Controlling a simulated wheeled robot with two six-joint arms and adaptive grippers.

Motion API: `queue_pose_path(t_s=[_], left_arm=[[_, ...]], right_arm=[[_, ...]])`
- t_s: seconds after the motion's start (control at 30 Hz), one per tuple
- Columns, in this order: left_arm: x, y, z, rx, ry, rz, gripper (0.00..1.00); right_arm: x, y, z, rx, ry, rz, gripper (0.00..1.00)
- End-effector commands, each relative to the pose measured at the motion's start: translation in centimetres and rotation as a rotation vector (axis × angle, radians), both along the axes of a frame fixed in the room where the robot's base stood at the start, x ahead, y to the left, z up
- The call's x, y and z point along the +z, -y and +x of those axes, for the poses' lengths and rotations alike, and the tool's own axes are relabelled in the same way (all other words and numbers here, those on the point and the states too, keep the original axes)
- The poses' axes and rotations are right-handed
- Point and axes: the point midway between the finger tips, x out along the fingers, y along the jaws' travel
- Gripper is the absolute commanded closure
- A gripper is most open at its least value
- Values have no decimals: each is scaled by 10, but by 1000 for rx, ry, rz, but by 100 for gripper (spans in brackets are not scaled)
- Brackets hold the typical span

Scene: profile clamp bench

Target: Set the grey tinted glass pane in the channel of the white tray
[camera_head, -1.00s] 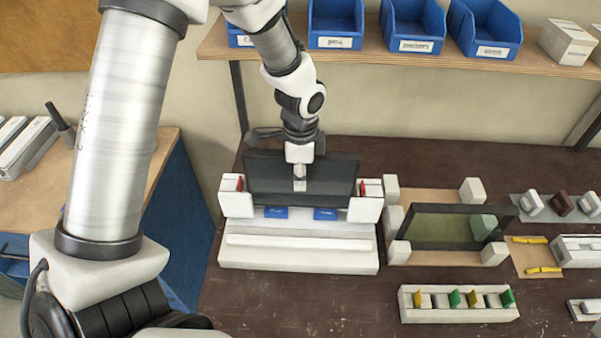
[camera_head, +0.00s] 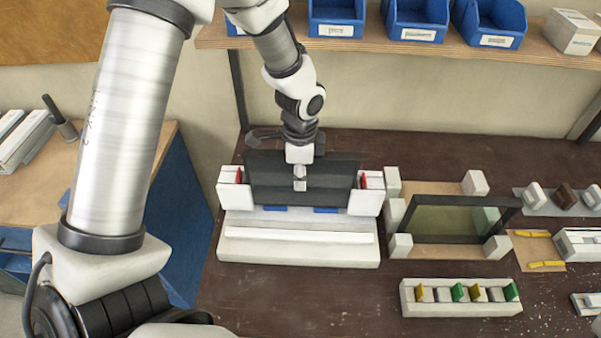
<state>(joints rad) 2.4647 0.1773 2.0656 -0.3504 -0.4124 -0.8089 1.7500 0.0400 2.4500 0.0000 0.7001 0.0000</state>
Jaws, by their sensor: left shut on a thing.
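The grey tinted glass pane (camera_head: 334,184) looks like a dark, nearly opaque plate. It stands roughly upright over the back of the white tray (camera_head: 300,252), between two white end blocks with red parts. My left gripper (camera_head: 300,183) comes down from above and is shut on the pane at its middle. The pane's lower edge is just above or behind two blue pads on the tray. The channel under the pane is hidden, so I cannot tell whether the edge is inside it. My right gripper is not in view.
Right of the tray, a dark-framed greenish pane (camera_head: 440,222) sits among white corner blocks. In front of it is a white rack (camera_head: 460,297) with yellow and green pieces. Blue bins (camera_head: 415,20) stand on the shelf above. The bench front is clear.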

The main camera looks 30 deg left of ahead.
Motion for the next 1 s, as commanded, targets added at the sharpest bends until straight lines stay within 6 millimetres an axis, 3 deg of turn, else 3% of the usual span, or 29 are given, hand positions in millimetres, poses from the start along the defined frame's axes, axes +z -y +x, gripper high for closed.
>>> queue_pose_path(t_s=[0.4, 0.43, 0.5, 1.0], left_arm=[[-6, 0, 1, 0, 2, 0, 100], [-6, 0, 1, 0, 2, 0, 65], [-6, 0, 0, 0, 1, 0, 46], [-6, 0, 0, 0, 0, 0, 46]], right_arm=[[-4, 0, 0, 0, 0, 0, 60], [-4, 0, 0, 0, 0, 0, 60], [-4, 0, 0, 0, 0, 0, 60], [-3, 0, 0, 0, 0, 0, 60]])
